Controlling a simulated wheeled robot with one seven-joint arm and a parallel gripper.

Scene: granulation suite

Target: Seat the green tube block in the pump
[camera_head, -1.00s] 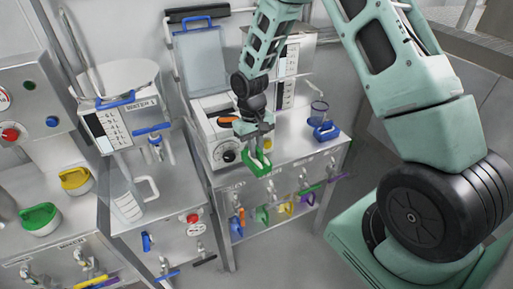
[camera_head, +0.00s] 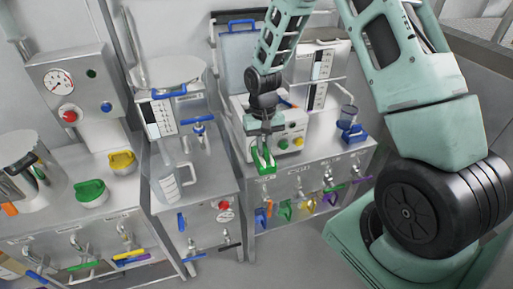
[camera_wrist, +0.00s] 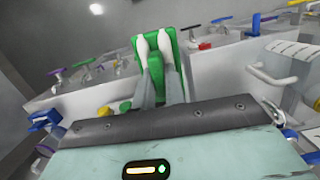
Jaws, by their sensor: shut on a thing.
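My gripper (camera_head: 263,147) is shut on the green tube block (camera_head: 265,168) and holds it in front of the pump, near the front edge of the bench. In the wrist view the green block (camera_wrist: 156,88) sits between the two pale fingertips (camera_wrist: 155,45). The pump (camera_head: 299,131) looks to be the white box on the bench, with a dial and green and yellow buttons on its front. My arm and gripper cover its left part. Its seat for the block cannot be made out.
A blue block (camera_head: 352,132) and a clear cup stand right of the pump. Coloured valve handles (camera_head: 285,210) hang along the bench front below the gripper. A jug (camera_head: 172,186) stands left. Green (camera_head: 91,194) and yellow (camera_head: 122,162) handled lids lie on the far-left bench.

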